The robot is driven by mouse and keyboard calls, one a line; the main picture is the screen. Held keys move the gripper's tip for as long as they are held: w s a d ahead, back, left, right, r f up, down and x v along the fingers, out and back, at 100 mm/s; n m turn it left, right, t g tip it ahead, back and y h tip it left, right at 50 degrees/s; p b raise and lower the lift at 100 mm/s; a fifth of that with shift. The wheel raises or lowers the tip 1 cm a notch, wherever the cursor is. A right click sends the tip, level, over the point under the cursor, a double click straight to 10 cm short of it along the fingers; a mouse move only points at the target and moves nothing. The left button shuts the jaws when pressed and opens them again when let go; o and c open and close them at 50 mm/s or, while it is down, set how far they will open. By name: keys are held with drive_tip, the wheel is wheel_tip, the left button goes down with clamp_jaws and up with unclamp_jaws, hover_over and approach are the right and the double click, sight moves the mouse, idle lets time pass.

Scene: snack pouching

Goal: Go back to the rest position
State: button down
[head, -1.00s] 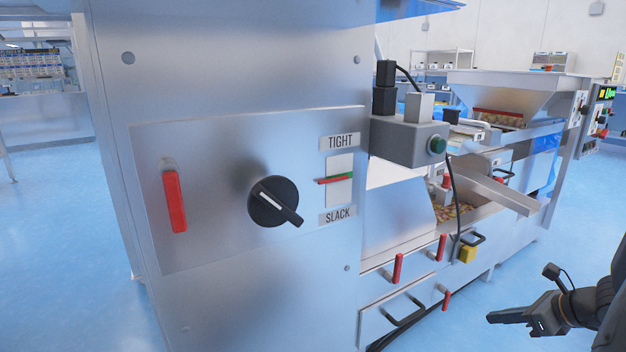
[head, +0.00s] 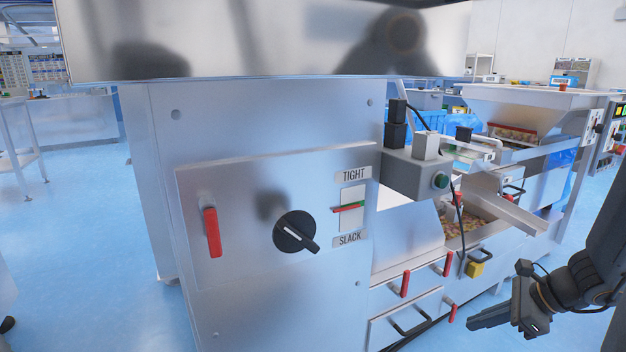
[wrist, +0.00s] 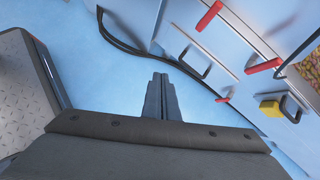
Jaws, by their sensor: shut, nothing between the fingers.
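My gripper (head: 471,324) is at the lower right of the head view, in front of the machine's lower drawers and apart from them. Its fingers point left and are closed together, with nothing between them. In the wrist view the two dark fingertips (wrist: 160,78) lie side by side over the blue floor. My arm comes in from the right edge of the head view.
The steel machine cabinet (head: 260,115) has a red handle (head: 212,232), a black knob (head: 295,232) and a tension gauge with its pointer near the middle. Red drawer handles (head: 405,284) and a yellow block (head: 475,268) are near my gripper. Blue floor (head: 75,220) is open at left.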

drive_tip(key=s+a+r+n+g+h+p, duration=0.1)
drive_tip(key=s+a+r+n+p, duration=0.5)
drive_tip(key=r, duration=0.7)
drive_tip(key=s+a+r+n+g+h+p, duration=0.2)
drive_tip(key=s+a+r+n+p, duration=0.5)
drive_tip(key=r+n+p, duration=0.3)
drive_tip(key=s+a+r+n+g+h+p, duration=0.2)
drive_tip(key=s+a+r+n+p, duration=0.5)
drive_tip(key=r+p, duration=0.7)
drive_tip(key=shift+r+n, duration=0.8)
drive_tip(key=shift+r, duration=0.35)
